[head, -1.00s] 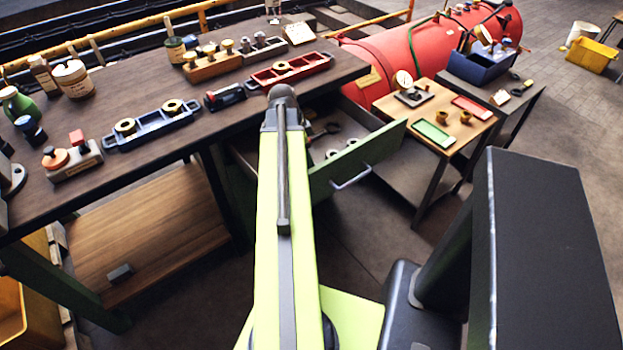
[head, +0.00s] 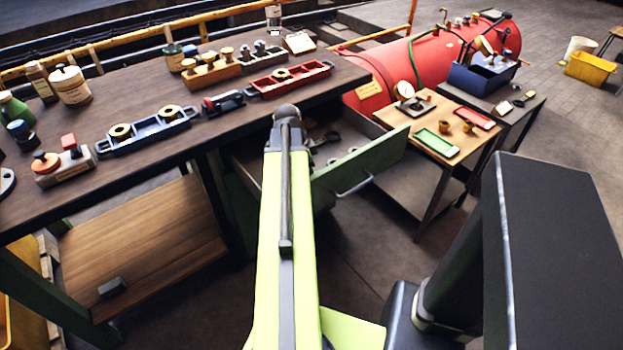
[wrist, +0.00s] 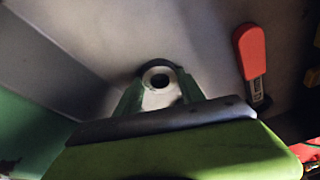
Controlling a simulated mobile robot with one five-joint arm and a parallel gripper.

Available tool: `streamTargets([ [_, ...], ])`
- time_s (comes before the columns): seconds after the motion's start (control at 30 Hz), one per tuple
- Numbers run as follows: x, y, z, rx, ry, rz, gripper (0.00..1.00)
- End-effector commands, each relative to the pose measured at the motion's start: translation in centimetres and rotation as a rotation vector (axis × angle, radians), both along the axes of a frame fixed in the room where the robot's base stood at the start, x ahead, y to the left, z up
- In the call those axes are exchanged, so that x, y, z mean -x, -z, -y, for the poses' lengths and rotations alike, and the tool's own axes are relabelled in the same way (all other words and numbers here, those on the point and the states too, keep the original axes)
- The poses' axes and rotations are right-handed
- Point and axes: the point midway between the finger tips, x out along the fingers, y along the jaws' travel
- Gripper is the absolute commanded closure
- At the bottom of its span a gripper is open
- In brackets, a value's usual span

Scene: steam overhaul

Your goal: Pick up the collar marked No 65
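My gripper (wrist: 161,88) shows in the wrist view, its two green fingers spread on either side of a pale grey collar (wrist: 146,79) with a round hole. I cannot see clear contact between the fingers and the collar. The collar is over the grey drawer floor, and no number on it can be read. In the head view my arm hides the gripper. The open green drawer (head: 375,160) there holds several small ring-like parts, partly hidden by my arm; their marks are too small to read.
A red-handled object (wrist: 250,52) lies right of the collar in the wrist view. The drawer walls stand close around. Above is the workbench (head: 150,155) with a blue tray (head: 147,134) and a red tray (head: 302,80). A small wooden table (head: 470,150) stands to the right.

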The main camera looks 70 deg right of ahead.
Motion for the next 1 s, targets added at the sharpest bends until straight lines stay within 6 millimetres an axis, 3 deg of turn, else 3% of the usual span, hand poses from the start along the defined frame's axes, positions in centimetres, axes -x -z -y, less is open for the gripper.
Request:
streamTargets([
  [0.03,0.0,0.0,0.0,-0.001,0.0,-0.001,0.62],
  [0.33,0.0,0.0,0.0,-0.001,0.0,-0.001,1.0],
  [0.67,0.0,-0.3,0.0,-0.001,0.0,-0.001,1.0],
  [0.87,0.0,-2.9,0.0,-0.001,0.0,-0.001,1.0],
  [1.0,0.0,-5.9,0.0,-0.001,0.0,-0.001,1.0],
])
